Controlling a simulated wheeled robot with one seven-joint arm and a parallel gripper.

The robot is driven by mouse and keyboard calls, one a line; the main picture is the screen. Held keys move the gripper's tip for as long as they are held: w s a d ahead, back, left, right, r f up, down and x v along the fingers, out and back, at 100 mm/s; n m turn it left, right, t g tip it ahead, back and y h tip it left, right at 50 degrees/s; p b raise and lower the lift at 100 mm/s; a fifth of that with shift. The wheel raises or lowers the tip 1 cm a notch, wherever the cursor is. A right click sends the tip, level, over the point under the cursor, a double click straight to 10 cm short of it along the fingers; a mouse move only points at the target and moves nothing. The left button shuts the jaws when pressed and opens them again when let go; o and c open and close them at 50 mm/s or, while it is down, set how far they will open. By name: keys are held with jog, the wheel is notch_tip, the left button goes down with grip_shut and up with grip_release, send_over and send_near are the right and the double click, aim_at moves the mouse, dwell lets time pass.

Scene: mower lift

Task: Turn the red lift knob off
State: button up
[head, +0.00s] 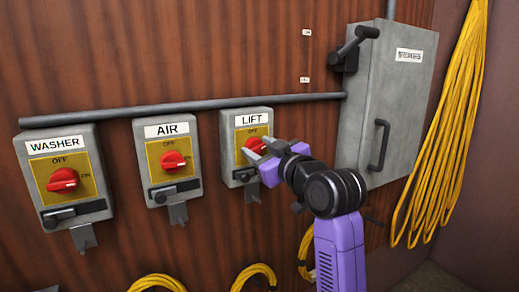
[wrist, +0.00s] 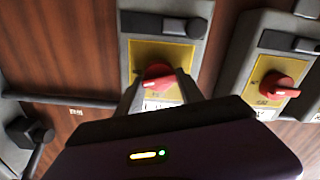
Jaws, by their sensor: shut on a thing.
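The red lift knob (head: 256,144) sits on the yellow plate of the grey LIFT box (head: 230,124), the rightmost of three switch boxes. My gripper (head: 256,153) reaches it from the lower right, with its fingers on the knob. In the wrist view, which looks turned over, the red lift knob (wrist: 159,71) sits between the two fingers of my gripper (wrist: 159,84). My gripper is shut on the knob. The fingers partly cover the knob, and I cannot tell its exact pointing direction. "OFF" is printed above the knob in the head view.
The AIR box (head: 148,132) and WASHER box (head: 31,137) with red knobs stand to the left. A grey breaker box (head: 400,105) with levers is on the right. A conduit (head: 180,108) runs along the wall. Yellow hoses (head: 440,130) hang at the far right.

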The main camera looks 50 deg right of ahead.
jog(key=n, duration=0.3)
jog(key=shift+n, duration=0.4)
jog(key=n+b, duration=0.1)
jog(key=n, duration=0.2)
jog(key=shift+a+f+n, duration=0.1)
jog(key=shift+f+n, duration=0.05)
jog(key=shift+n, duration=0.15)
jog(key=n+b, duration=0.1)
jog(key=n, duration=0.2)
jog(key=shift+f+n, duration=0.1)
jog(key=shift+n, duration=0.2)
jog(key=shift+n+b, duration=0.9)
jog(key=shift+n, duration=0.7)
jog(key=shift+a, duration=0.1)
jog(key=o, duration=1.3)
